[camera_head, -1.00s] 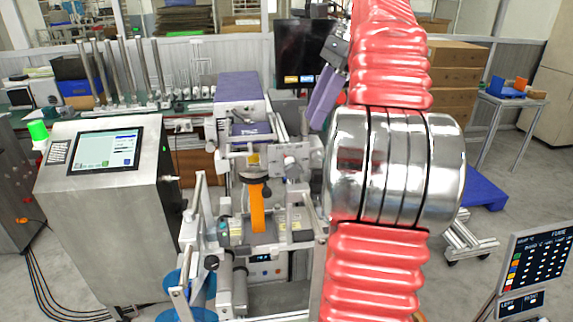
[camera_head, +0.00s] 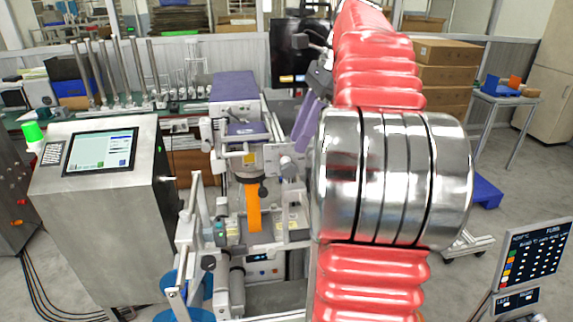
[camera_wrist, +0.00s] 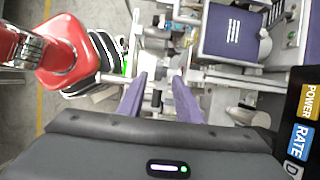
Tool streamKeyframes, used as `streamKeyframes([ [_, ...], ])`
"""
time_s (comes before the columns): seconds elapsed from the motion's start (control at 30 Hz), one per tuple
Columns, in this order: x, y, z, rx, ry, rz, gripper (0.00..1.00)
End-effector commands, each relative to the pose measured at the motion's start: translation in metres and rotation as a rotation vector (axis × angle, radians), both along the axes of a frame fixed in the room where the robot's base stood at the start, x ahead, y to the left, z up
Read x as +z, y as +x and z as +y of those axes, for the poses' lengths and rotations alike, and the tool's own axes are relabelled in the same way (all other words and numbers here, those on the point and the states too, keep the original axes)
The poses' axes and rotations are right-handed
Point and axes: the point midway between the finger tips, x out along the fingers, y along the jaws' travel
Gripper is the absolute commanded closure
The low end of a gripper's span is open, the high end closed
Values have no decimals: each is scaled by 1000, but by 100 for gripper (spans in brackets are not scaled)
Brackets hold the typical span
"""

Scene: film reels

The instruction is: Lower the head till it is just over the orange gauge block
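An orange upright piece (camera_head: 253,208) stands or hangs inside the grey machine, below its purple-capped head (camera_head: 247,131). It looks like the orange gauge block, but its lower end is too small to judge. A gap between it and the head is not clear. A dark round knob (camera_head: 263,191) sits beside it. My gripper (camera_head: 303,135) points down to the right of the head, its purple fingers apart. In the wrist view my gripper (camera_wrist: 160,78) is open, with grey machine parts beyond the fingertips; contact cannot be told.
A steel console with a screen (camera_head: 102,152) stands left of the machine. A panel (camera_head: 535,255) is at lower right. A side table (camera_head: 503,98) at right bears blue and orange pieces. Cardboard boxes (camera_head: 445,78) are stacked behind my arm, which hides the machine's right side.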

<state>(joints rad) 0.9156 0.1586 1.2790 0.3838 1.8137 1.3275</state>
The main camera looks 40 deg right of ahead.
Motion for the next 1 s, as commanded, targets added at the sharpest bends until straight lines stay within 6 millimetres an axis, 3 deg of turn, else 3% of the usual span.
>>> streamKeyframes([
  [0.53,-66,15,23,3,1,0,68],
  [1.0,-74,17,26,1,0,0,70],
])
